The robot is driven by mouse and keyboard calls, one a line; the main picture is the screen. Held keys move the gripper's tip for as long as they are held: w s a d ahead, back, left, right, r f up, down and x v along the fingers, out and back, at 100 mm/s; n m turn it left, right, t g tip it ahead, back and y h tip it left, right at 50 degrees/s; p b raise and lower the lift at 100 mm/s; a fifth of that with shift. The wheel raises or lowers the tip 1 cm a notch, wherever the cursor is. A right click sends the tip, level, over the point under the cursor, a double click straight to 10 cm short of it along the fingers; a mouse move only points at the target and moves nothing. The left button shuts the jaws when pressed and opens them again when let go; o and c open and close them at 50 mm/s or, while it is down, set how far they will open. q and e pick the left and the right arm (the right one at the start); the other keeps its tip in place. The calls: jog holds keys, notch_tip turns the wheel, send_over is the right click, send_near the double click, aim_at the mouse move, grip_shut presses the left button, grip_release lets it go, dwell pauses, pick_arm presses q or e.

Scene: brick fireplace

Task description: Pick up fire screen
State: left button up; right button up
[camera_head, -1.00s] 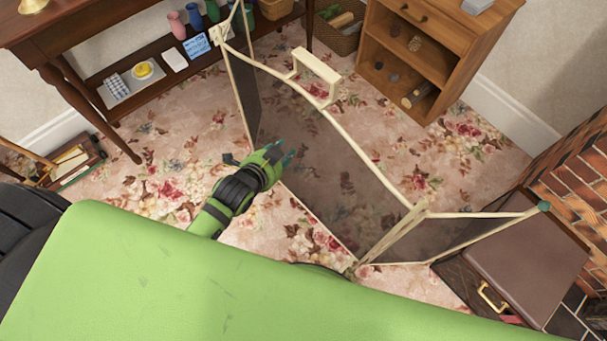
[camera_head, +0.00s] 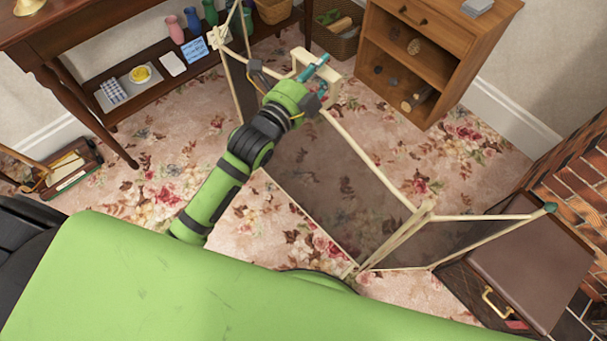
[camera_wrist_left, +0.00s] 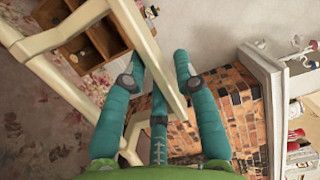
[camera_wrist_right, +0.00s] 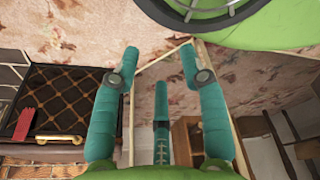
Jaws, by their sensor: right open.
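The fire screen (camera_head: 335,195) stands unfolded on the floral carpet, with a cream frame, dark see-through panels and a cream handle (camera_head: 300,54) on top of its middle panel. My left gripper (camera_head: 317,76) is at this handle, hiding part of it. In the left wrist view, a cream bar (camera_wrist_left: 150,45) passes between the open fingers (camera_wrist_left: 160,62); I cannot tell whether either finger touches it. My right gripper (camera_wrist_right: 160,56) is open and empty in the right wrist view, with thin cream screen edges beyond it. I cannot make it out in the head view.
A dark wooden table (camera_head: 70,20) with vases on its lower shelf stands at the back left. A wooden cabinet (camera_head: 450,35) and a wicker basket (camera_head: 338,42) stand behind the screen. A brown box (camera_head: 530,255) and the brick fireplace (camera_head: 580,185) are at the right.

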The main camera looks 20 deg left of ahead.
pick_arm(q)
jog(key=shift+c, duration=0.4)
pick_arm(e)
jog(key=shift+s, duration=0.1)
pick_arm(q)
grip_shut()
jog(key=shift+w+r, duration=0.1)
jog(key=shift+r, duration=0.3)
pick_arm(e)
jog(key=shift+a, duration=0.6)
